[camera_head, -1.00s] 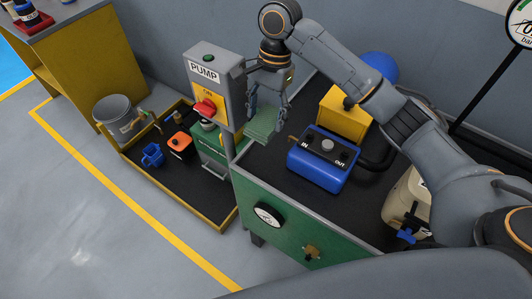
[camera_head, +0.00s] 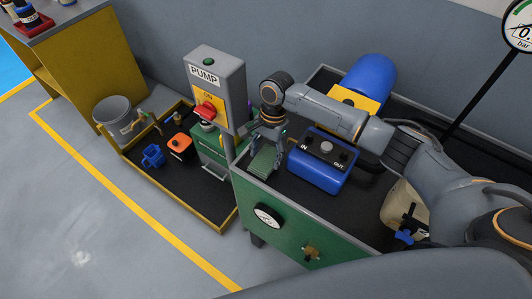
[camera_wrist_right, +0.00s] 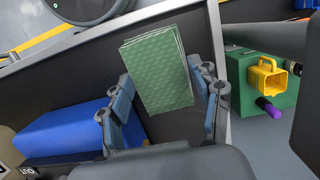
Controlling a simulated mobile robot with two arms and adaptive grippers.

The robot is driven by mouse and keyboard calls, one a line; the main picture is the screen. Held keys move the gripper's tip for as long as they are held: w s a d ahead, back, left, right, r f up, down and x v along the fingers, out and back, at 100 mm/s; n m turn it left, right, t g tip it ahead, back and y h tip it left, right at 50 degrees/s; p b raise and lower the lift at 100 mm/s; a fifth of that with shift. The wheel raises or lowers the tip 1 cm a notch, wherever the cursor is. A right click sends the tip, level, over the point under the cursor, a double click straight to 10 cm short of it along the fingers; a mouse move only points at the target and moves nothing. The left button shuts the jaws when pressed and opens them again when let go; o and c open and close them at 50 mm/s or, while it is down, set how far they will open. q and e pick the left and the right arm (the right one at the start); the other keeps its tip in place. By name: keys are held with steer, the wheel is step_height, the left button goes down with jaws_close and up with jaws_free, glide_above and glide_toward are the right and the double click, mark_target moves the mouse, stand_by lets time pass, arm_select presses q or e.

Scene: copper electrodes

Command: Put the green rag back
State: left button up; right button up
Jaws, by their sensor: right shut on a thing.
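The green rag (camera_head: 263,160) is a folded, patterned cloth. It is at the left end of the pump cart's black top, beside the blue IN/OUT box. My right gripper (camera_head: 268,142) is shut on it from above. In the right wrist view the rag (camera_wrist_right: 158,68) lies between the two fingers of my right gripper (camera_wrist_right: 165,95). I cannot tell whether the rag touches the black top (camera_head: 285,184). My left gripper is not in view.
The blue IN/OUT box (camera_head: 320,170) stands just right of the rag. The PUMP switch post (camera_head: 218,98) rises at the cart's left edge. A grey bucket (camera_head: 112,116) stands behind.

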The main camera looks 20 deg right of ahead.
mark_target(271, 152)
steer(key=o, duration=0.7)
steer(key=shift+f, duration=0.1)
steer(key=r, duration=0.4)
steer(key=w+d+r, duration=0.1)
steer(key=r, duration=0.3)
steer(key=d+r, duration=0.1)
steer(key=r, duration=0.3)
steer(key=shift+w+b, duration=0.25)
steer(key=shift+b, duration=0.1)
